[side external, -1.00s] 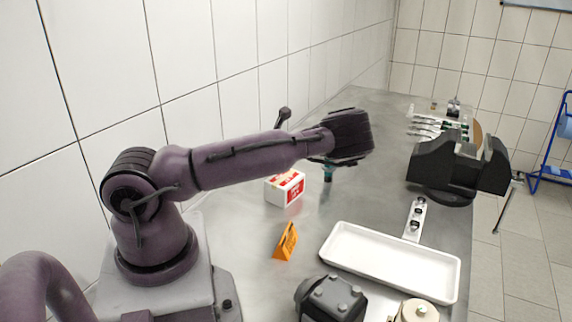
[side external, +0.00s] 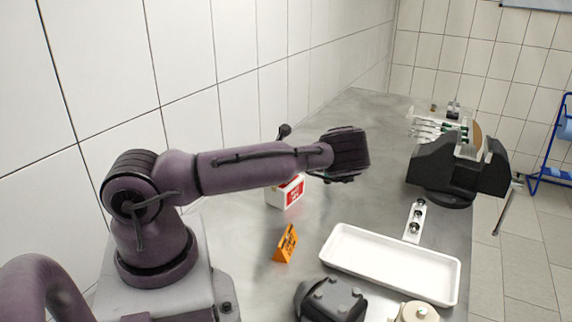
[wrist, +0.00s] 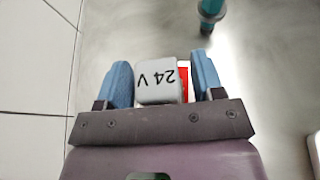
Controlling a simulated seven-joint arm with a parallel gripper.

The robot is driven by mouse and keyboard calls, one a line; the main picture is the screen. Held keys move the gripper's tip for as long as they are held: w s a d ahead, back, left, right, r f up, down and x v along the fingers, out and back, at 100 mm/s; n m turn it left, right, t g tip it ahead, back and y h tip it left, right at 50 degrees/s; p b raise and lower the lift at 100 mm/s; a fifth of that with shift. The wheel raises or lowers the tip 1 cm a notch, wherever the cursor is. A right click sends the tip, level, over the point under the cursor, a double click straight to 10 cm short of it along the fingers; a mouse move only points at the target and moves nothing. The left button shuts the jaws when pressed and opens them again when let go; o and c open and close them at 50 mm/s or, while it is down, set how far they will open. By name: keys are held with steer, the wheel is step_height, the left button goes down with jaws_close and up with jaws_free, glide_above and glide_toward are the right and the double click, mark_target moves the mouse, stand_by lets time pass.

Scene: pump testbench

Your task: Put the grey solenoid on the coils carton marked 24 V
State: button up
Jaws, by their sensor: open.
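My gripper (wrist: 160,62) is open in the wrist view, its two blue fingers on either side of a pale grey block (wrist: 157,80) marked 24 V, which reads upside down. The block looks like the grey solenoid and lies nearer the left finger. A red and white strip of the carton (wrist: 184,80) shows beside it, towards the right finger. Whether the block touches a finger or rests on the carton, I cannot tell. In the side view the white carton with red label (side external: 291,193) stands on the bench, its top partly hidden by my arm.
An orange sign (side external: 286,243) stands in front of the carton. A white tray (side external: 340,252), a dark grey block (side external: 333,300) and a black vise (side external: 450,165) are to the right. A teal-banded item (wrist: 209,12) stands beyond the fingers. Bench between carton and vise is mostly clear.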

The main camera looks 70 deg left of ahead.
steer(key=shift+r, duration=0.15)
steer(key=v, duration=0.7)
steer(key=w+d+r+n+g+h, duration=0.2)
steer(key=d+r+n+h, duration=0.1)
steer(key=d+n, duration=0.6)
steer(key=w+d+r+n+g+h, duration=0.2)
steer(key=w+d+r+n+h, duration=0.15)
steer(key=d+n, duration=0.65)
steer(key=s+d+r+n+h, duration=0.1)
steer(key=s+d+r+n, duration=0.3)
steer(key=r, duration=0.4)
steer(key=s+d+r+n+h, duration=0.2)
steer(key=s+d+r+n, duration=0.2)
steer(key=s+d+r, duration=0.2)
steer(key=v, duration=0.4)
steer(key=shift+s+f, duration=0.25)
steer(key=shift+s, duration=0.15)
